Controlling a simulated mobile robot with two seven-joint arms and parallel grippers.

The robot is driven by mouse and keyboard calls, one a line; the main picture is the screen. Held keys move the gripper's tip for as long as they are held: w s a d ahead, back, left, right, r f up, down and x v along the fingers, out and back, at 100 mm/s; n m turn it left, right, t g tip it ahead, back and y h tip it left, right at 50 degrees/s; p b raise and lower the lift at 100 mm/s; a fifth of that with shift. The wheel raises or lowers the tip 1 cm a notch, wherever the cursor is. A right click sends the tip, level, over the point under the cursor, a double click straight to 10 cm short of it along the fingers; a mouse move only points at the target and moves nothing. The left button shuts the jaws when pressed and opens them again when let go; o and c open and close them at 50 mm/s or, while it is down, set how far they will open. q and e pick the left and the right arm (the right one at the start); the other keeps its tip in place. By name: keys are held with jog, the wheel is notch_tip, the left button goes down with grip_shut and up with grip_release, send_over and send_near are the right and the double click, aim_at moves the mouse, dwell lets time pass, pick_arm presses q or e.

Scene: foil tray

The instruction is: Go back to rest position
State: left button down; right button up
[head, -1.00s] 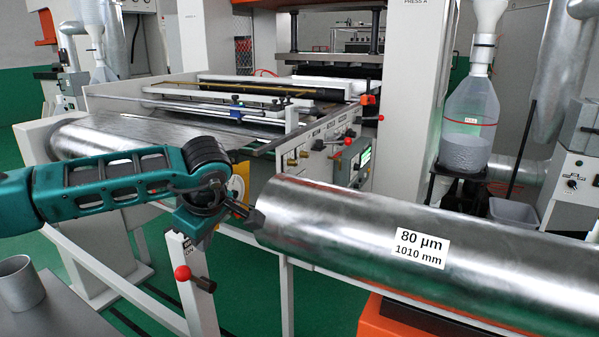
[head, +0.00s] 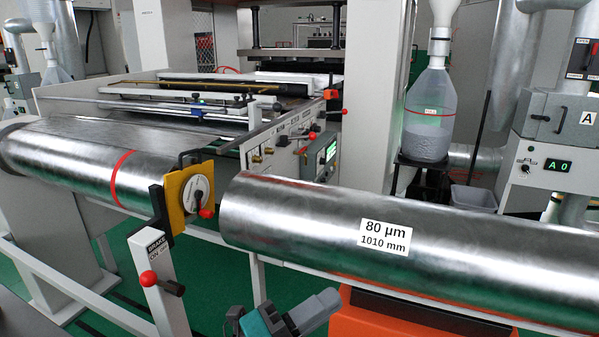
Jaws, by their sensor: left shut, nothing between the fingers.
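My left gripper (head: 262,320) shows only in part at the bottom edge of the head view, as a teal, black and grey shape. It is shut with nothing in it. It is low, below the near end of the shiny foil roll (head: 300,225) labelled 80 µm, and apart from it in the picture. The rest of my left arm is out of the picture. My right gripper is not in view.
A brake post (head: 158,280) with red knobs and a yellow plate (head: 183,195) with a dial stands left of the roll. A metal roller (head: 70,175) with a red band lies behind it. An orange support (head: 400,318) is beneath the roll. Green floor shows between.

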pick_arm(q)
jog(key=w+a+f+n+t+y, duration=0.1)
jog(key=a+f+n+t+y, duration=0.55)
jog(key=n, duration=0.55)
jog(key=s+a+f+n+g+y, duration=0.3)
jog(key=s+a+f+n+y, duration=0.2)
jog(key=f, duration=0.5)
jog(key=s+a+f+n+g+y, duration=0.3)
jog(key=s+a+f+n+y, duration=0.2)
jog(key=s+a+f+n, duration=0.2)
notch_tip(320, 180, down, 3)
jog(key=a+n, duration=0.2)
jog(key=n, duration=0.1)
jog(key=shift+a, duration=0.2)
jog(key=shift+r+y, duration=0.1)
jog(key=shift+y, duration=0.15)
